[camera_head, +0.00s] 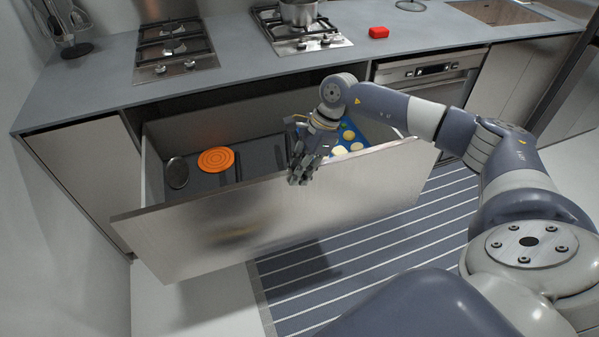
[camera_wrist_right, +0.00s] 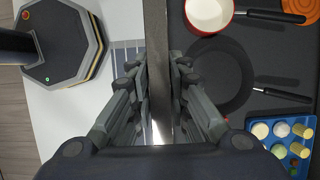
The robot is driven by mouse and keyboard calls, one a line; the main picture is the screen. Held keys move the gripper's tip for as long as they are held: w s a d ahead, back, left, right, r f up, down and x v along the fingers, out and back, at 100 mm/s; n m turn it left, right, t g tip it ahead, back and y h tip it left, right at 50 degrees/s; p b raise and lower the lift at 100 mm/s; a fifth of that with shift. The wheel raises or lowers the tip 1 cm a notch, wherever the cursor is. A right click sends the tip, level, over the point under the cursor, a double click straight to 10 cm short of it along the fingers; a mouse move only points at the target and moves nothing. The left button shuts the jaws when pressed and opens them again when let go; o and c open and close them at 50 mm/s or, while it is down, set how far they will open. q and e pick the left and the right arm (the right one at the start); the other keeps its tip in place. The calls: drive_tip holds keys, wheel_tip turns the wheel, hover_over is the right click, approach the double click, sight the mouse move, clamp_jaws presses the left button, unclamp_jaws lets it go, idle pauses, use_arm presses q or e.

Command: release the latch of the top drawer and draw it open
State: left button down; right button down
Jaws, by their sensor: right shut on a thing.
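The top drawer (camera_head: 225,230) is drawn well out from under the counter, and its inside shows. Its metal front panel faces the floor space. My right gripper (camera_head: 299,172) is at the top edge of that panel, right of its middle. In the right wrist view the drawer's top edge (camera_wrist_right: 157,35) runs between the two sets of fingers, and my right gripper (camera_wrist_right: 160,85) is shut on it. I cannot make out a latch in either view; the hand may cover it. My left gripper is not in view.
The drawer holds an orange trivet (camera_head: 216,159), a dark frying pan (camera_wrist_right: 222,78), a red-rimmed white pan (camera_wrist_right: 209,14) and a blue tray (camera_wrist_right: 258,122) of small items. A red object (camera_head: 378,32) and hobs (camera_head: 175,50) are on the counter (camera_head: 240,75). A striped runner (camera_head: 350,250) covers the floor.

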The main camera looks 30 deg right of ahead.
drive_tip(key=c, duration=1.5)
unclamp_jaws()
drive_tip(key=v, duration=1.2)
drive_tip(key=shift+d, duration=0.1)
